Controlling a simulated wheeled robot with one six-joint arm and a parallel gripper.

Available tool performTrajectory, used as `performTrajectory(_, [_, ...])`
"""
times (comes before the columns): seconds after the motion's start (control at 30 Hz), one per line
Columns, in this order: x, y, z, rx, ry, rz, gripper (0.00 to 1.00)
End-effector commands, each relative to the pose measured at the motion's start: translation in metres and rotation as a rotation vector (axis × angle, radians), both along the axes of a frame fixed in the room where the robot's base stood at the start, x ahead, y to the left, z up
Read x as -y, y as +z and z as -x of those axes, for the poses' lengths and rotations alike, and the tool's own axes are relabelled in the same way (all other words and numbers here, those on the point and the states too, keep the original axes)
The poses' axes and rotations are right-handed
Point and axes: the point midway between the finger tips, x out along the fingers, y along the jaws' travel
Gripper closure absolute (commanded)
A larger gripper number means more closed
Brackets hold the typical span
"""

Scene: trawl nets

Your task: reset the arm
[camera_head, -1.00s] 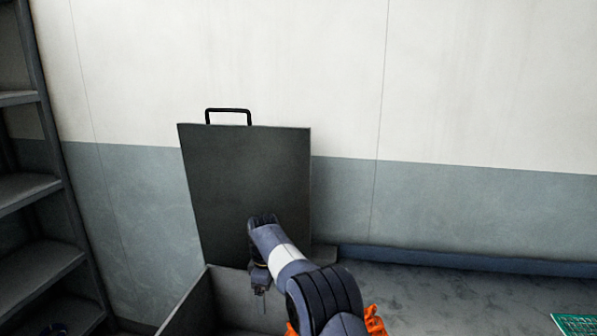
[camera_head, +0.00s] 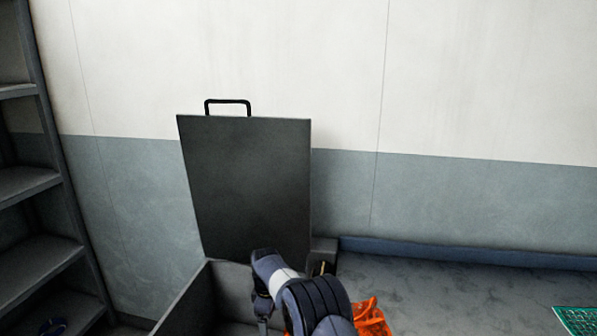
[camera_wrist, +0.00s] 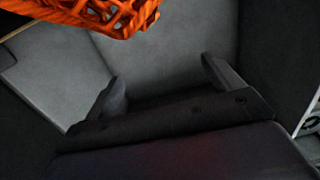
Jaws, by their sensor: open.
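My arm reaches up from the bottom of the head view, in front of a grey box (camera_head: 183,307). The box's dark lid (camera_head: 247,185), with a black handle (camera_head: 228,104), stands upright at the back. My gripper shows in the wrist view (camera_wrist: 165,80) with its two fingers apart and nothing between them. In the head view my arm hides most of it. Grey box surfaces lie beyond the fingers in the wrist view.
An orange net (camera_head: 371,318) lies right beside my arm; it also shows at the top of the wrist view (camera_wrist: 95,12). A green net (camera_head: 577,318) lies at the far right of the grey worktop (camera_head: 450,295). Metal shelves (camera_head: 40,260) stand at the left. The worktop's middle is clear.

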Motion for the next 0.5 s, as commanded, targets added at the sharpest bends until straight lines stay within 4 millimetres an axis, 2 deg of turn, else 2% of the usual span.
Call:
performTrajectory(0.03, [0.0,0.017,-0.001,0.005,0.0,-0.002,0.13])
performTrajectory(0.5, [0.0,0.096,0.0,0.001,0.0,0.0,0.13])
